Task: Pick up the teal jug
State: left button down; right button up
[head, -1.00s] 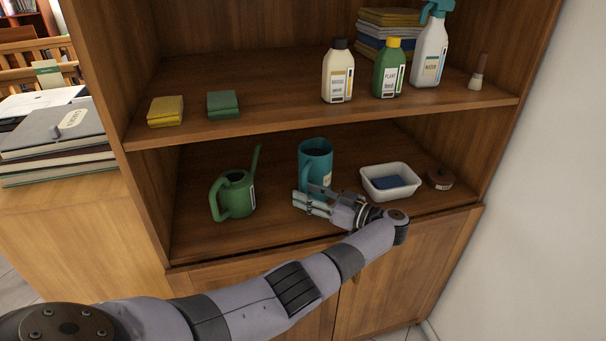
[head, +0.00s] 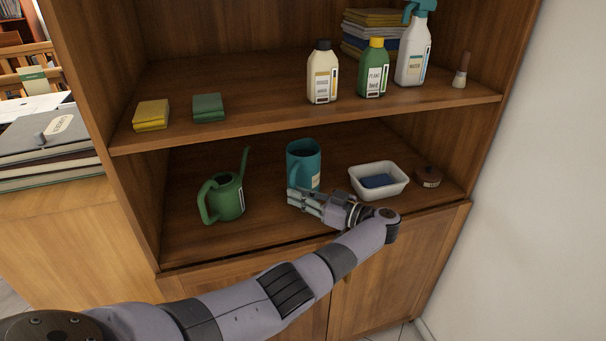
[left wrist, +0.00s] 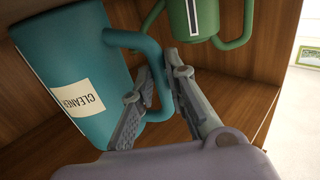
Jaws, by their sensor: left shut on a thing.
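The teal jug (head: 309,160) stands upright on the lower shelf, in the middle of the head view. In the left wrist view the jug (left wrist: 75,55) fills the left side, with a pale label showing part of the word "CLEANER". Its curved handle (left wrist: 153,52) passes between the fingers of my left gripper (left wrist: 160,68), which is shut on the handle. In the head view my left gripper (head: 293,197) is in front of the jug and hides its lower front. I cannot see clearly whether the jug's base touches the shelf. My right gripper is not in view.
A green watering can (head: 227,197) stands left of the jug, and a white tub (head: 362,186) with a blue thing inside stands right. A brown lidded pot (head: 428,178) is beyond it. The upper shelf (head: 260,109) overhangs, holding bottles and sponges.

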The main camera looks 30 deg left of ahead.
aim_at(303, 156)
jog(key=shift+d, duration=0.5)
pick_arm(q)
jog(key=shift+w+r, duration=0.1)
jog(key=shift+r, duration=0.05)
notch_tip(303, 156, up, 10)
jog(key=p, duration=0.1)
jog(key=shift+p, duration=0.35)
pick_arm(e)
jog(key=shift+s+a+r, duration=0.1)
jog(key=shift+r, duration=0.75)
